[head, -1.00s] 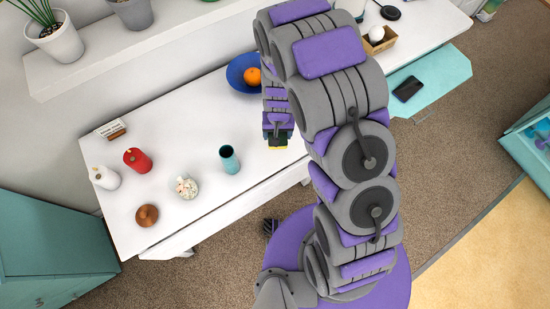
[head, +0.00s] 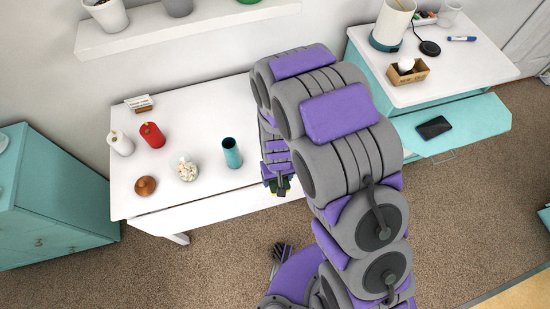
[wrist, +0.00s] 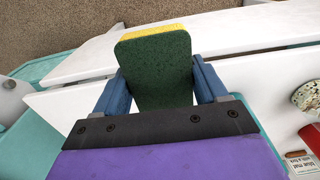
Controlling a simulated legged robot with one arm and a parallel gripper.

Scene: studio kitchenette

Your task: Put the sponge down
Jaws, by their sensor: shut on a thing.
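The sponge (wrist: 155,65) is green with a yellow layer along one edge. In the wrist view it stands between the two blue fingers of my gripper (wrist: 162,88), which is shut on it. In the head view my gripper (head: 281,188) hangs by the front edge of the white table (head: 190,105). Only a small dark and yellowish bit of the sponge shows there under the fingers. I cannot tell from these views how high the sponge is above the tabletop.
A teal cup (head: 231,153), a floral pot (head: 187,171), a brown wooden object (head: 145,186), a red bottle (head: 152,135) and a white bottle (head: 121,143) stand on the table's left half. A phone (head: 434,127) lies on a teal drawer at right. My arm hides the table's right end.

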